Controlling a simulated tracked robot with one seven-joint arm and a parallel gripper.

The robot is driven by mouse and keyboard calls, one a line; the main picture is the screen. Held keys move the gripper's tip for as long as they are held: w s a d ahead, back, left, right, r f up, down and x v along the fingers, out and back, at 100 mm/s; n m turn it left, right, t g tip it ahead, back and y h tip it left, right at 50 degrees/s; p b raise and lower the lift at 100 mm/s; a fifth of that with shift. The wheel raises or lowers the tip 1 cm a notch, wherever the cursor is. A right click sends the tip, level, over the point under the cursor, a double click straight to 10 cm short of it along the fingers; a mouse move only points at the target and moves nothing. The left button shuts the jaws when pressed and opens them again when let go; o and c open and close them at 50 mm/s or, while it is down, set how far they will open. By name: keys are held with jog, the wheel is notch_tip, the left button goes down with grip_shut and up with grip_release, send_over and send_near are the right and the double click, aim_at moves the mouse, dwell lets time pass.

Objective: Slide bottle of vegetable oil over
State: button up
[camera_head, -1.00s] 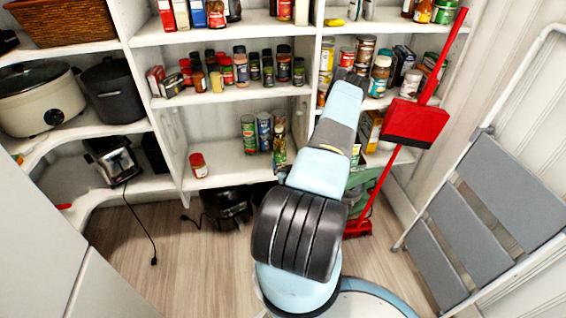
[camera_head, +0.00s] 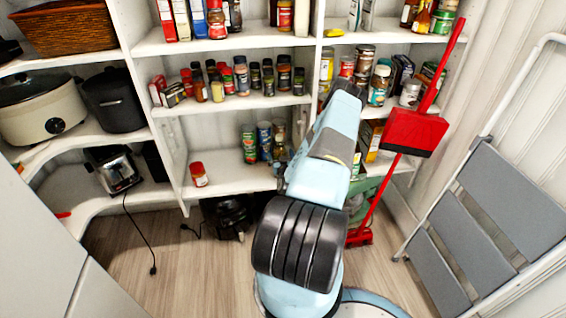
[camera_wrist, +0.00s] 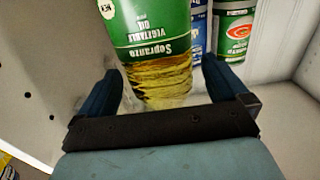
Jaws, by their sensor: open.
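The bottle of vegetable oil (camera_wrist: 158,45) has a green label and clear plastic with yellow oil. In the wrist view it appears upside down at the top centre, its far end cut off by the frame. My gripper (camera_wrist: 160,70) is open, with one dark blue finger on each side of the bottle. A small gap shows beside the fingers; I cannot tell whether either touches it. In the head view my arm hides most of the bottle and the gripper, at the lower middle shelf.
Behind the bottle stand cans, a green one (camera_head: 249,144) and a blue one (camera_head: 264,140). A red-capped jar (camera_head: 198,174) stands on the same shelf (camera_head: 225,178), with clear room between. A shelf divider is close to my arm. A red dustpan (camera_head: 414,132) and folded step ladder (camera_head: 500,195) stand right.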

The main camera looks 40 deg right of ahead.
jog(key=shift+x, duration=1.05)
jog(key=c, duration=1.6)
jog(key=shift+a, duration=0.1)
jog(key=shift+c, duration=0.2)
